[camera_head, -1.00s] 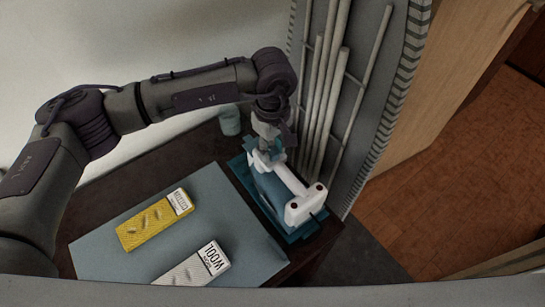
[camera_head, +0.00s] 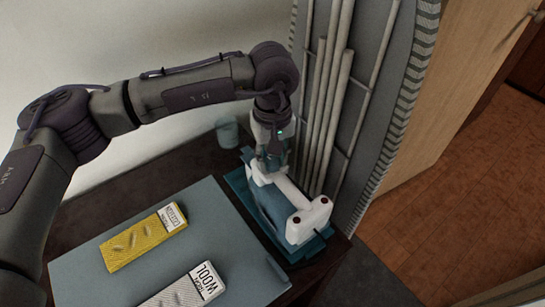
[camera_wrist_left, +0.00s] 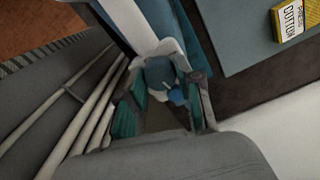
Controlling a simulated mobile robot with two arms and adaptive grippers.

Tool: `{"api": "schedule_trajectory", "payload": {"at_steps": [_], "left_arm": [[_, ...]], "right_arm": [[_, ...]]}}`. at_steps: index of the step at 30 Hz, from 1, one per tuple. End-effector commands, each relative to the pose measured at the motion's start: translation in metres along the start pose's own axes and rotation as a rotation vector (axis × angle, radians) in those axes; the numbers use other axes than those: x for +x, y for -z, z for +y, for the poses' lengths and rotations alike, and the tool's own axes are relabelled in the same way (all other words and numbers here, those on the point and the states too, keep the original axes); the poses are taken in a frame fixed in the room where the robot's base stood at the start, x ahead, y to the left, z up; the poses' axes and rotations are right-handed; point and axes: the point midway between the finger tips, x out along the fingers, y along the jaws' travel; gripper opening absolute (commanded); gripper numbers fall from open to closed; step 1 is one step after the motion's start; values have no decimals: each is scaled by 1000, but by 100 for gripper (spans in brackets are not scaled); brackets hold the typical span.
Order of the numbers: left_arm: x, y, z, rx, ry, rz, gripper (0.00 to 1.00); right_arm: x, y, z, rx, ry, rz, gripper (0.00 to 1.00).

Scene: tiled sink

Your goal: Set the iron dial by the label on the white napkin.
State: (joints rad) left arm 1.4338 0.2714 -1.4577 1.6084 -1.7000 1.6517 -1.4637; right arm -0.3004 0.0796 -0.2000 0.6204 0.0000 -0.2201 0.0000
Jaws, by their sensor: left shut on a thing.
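The iron (camera_head: 300,222), with a white handle and a blue body, stands in a teal tray on the dark counter. My left gripper (camera_head: 270,165) comes down on the far end of its handle and is shut on the iron's dial. In the left wrist view, a rounded blue-grey dial (camera_wrist_left: 160,72) sits between the teal-padded fingers; its setting cannot be read. The white napkin (camera_head: 185,290) lies folded in front, with a label (camera_head: 206,281) reading WOOL. My right gripper is not in view.
A yellow folded napkin (camera_head: 135,243) with a label lies on the grey-blue mat (camera_head: 85,268); the wrist view reads COTTON on it. A translucent cup (camera_head: 228,132) stands behind. A grey board with pale rods (camera_head: 328,105) rises close beside the iron and my gripper.

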Motion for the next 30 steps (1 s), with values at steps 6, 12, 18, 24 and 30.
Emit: {"api": "schedule_trajectory", "payload": {"at_steps": [6, 12, 18, 24, 30], "left_arm": [[-1, 1, 0, -2, -2, 1, 42], [-1, 0, 0, -2, -1, 1, 61], [-1, 0, 0, -2, -1, 0, 61], [-19, 1, 1, -1, -4, 3, 61], [-61, 1, 1, -1, -4, 4, 61]], "right_arm": [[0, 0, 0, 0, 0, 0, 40], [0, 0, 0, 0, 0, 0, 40], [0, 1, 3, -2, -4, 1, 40], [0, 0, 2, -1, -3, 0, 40], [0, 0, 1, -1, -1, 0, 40]]}}
